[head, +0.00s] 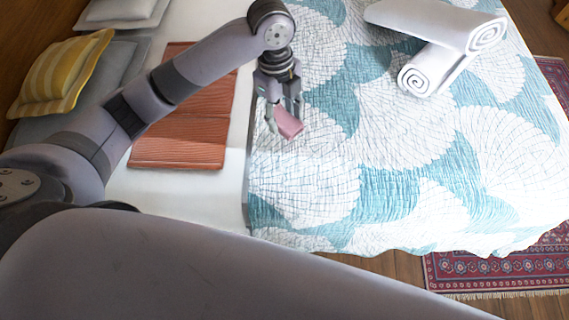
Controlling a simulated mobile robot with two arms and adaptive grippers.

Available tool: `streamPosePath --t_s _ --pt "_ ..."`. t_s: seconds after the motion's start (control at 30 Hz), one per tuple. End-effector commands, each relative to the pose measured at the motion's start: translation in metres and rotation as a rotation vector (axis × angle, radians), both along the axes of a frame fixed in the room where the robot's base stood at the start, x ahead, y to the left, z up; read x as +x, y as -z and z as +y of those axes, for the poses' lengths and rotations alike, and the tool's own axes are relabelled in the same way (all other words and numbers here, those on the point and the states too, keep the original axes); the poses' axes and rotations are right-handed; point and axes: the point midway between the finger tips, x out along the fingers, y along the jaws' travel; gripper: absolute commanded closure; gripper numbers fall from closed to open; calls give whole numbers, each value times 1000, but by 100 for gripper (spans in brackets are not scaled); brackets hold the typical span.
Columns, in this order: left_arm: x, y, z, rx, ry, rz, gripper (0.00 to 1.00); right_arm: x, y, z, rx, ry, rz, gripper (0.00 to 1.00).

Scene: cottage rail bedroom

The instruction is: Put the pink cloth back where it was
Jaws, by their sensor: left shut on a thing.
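The pink cloth (289,123) is a small folded piece between the fingers of my left gripper (284,118). My left gripper is shut on it, pointing down over the white and teal patterned quilt (403,133) near the quilt's left edge. I cannot tell whether the cloth touches the quilt. My right gripper is not in the head view.
A coral ribbed folded textile (180,142) lies on the white sheet, left of the quilt. Rolled white towels (440,35) lie at the top right. A yellow striped pillow (60,75) is at the left. A red patterned rug (490,268) lies on the wooden floor.

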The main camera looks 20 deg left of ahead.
Motion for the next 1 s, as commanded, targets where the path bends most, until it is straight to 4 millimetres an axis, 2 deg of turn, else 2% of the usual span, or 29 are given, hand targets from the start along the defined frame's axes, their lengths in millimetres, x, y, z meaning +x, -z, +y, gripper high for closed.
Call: streamPosePath --t_s 0.17,0.5,0.6,0.7,0.87,1.0 --pt "0 24 0 1 35 5 78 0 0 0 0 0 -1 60" --pt "-1 114 -1 1 32 5 78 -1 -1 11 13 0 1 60" --pt "0 136 -1 1 32 2 78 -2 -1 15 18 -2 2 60" --pt "0 151 -1 0 32 1 78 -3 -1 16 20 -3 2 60" --pt "0 163 -1 1 32 0 78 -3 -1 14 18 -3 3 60" --pt "0 185 0 1 32 2 78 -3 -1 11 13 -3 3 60"
